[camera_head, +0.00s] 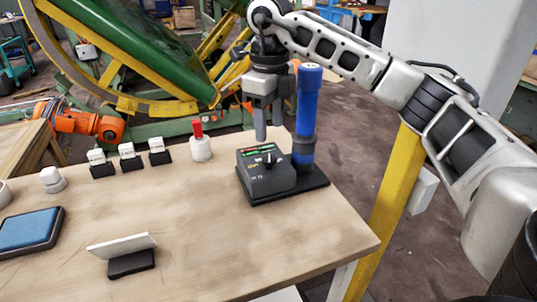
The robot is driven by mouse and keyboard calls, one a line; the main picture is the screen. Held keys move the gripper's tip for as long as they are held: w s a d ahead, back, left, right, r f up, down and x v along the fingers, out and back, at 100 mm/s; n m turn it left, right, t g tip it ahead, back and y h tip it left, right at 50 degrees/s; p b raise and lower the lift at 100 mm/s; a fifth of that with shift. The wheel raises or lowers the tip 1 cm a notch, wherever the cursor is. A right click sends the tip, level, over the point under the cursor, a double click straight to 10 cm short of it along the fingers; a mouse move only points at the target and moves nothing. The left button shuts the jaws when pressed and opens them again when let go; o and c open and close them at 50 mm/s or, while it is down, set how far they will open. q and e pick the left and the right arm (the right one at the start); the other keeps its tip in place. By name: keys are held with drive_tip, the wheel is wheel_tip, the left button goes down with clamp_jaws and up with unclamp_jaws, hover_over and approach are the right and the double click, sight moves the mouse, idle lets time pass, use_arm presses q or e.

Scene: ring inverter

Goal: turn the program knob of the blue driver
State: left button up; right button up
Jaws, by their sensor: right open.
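The blue driver (308,95) stands upright at the right of the table, on a black base plate (315,182). Beside it on the same plate is a dark grey control box (262,180) with a small green and red display strip. The program knob (268,160), a dark knob with a light mark, is on the box's sloping top. My right gripper (262,132) points down above and behind the box, just left of the blue driver, apart from the knob. It is open and empty; one finger shows clearly. My left gripper is out of view.
On the wooden table (215,230) stand a white holder with a red top (200,145), several small labelled blocks (128,158), a blue pad (28,230) and a card stand (125,255). The table's centre is clear. A yellow post (388,210) rises beyond the right edge.

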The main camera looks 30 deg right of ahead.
sight(269, 158)
wheel_tip(269, 158, down, 8)
drive_tip(key=shift+r, duration=0.25)
drive_tip(key=c, duration=1)
